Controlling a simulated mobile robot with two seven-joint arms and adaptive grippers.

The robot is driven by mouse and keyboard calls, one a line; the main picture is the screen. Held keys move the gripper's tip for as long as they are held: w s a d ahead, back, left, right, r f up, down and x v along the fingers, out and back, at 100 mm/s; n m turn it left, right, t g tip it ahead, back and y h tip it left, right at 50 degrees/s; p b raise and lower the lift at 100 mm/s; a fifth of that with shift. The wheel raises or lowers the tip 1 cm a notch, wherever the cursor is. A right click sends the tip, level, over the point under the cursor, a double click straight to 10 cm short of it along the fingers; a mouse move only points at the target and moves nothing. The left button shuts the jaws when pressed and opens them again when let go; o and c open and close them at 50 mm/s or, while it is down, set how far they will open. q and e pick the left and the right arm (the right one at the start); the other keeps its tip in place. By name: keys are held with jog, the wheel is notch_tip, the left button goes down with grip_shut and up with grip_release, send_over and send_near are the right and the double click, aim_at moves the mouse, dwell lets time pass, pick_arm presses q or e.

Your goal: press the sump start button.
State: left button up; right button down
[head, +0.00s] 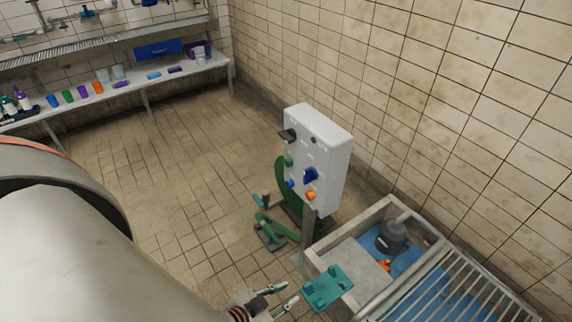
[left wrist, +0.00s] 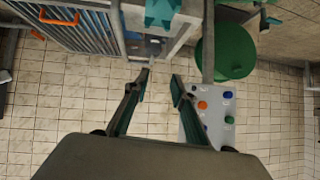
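A white control panel box (head: 333,150) stands on a post right of centre in the head view. Labels are too small to read, so I cannot tell which is the sump start button. The panel also shows in the left wrist view (left wrist: 190,128), partly behind a finger. My left gripper (head: 291,293) is open and empty, below and short of the panel; its parted fingers show in the left wrist view (left wrist: 159,77). My right gripper is unseen.
A sump pit with a pale rim (head: 372,216), a dark pump (head: 392,237) and a metal grating (head: 455,285) lies right of the panel. A teal bracket (head: 327,287) is beside my gripper. Green equipment (head: 268,232) stands left of the post. The tiled floor (head: 190,170) further left is clear.

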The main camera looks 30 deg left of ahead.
pick_arm(q)
grip_shut()
